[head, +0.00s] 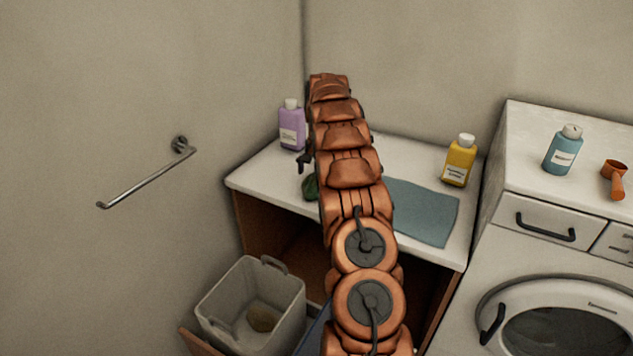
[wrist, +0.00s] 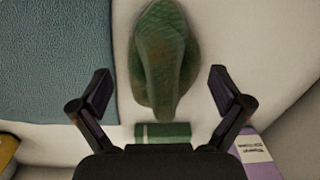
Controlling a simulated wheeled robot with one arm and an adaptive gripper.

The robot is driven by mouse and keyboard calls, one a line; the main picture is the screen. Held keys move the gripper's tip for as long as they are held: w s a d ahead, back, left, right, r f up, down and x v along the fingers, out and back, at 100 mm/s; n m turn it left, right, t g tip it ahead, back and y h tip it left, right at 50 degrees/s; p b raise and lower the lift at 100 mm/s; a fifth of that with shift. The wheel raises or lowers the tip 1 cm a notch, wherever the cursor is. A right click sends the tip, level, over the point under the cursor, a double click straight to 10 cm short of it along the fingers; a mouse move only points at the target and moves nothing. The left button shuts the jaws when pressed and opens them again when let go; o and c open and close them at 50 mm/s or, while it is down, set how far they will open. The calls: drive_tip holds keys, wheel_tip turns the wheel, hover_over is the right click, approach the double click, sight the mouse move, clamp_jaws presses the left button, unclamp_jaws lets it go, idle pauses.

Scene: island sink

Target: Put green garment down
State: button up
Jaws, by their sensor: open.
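The green garment (wrist: 165,60) is a crumpled dark green bundle and appears to lie on the white countertop (wrist: 135,112). In the wrist view my gripper (wrist: 160,88) is open, with one finger on each side of the bundle and gaps between. In the head view only a bit of the garment (head: 310,188) shows left of my arm, which hides the rest. A dark part of my gripper (head: 304,162) shows just above it. A short green banded piece (wrist: 163,132) lies near my palm; I cannot tell what it is.
A blue-grey cloth (head: 425,210) lies to the right on the counter. A purple bottle (head: 291,126) stands at the back left, a yellow bottle (head: 459,160) at the right. A grey bin (head: 250,300) stands below. A towel bar (head: 145,180) juts from the left wall.

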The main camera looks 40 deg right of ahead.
drive_tip(key=shift+f, duration=1.25)
drive_tip(key=c, duration=1.9)
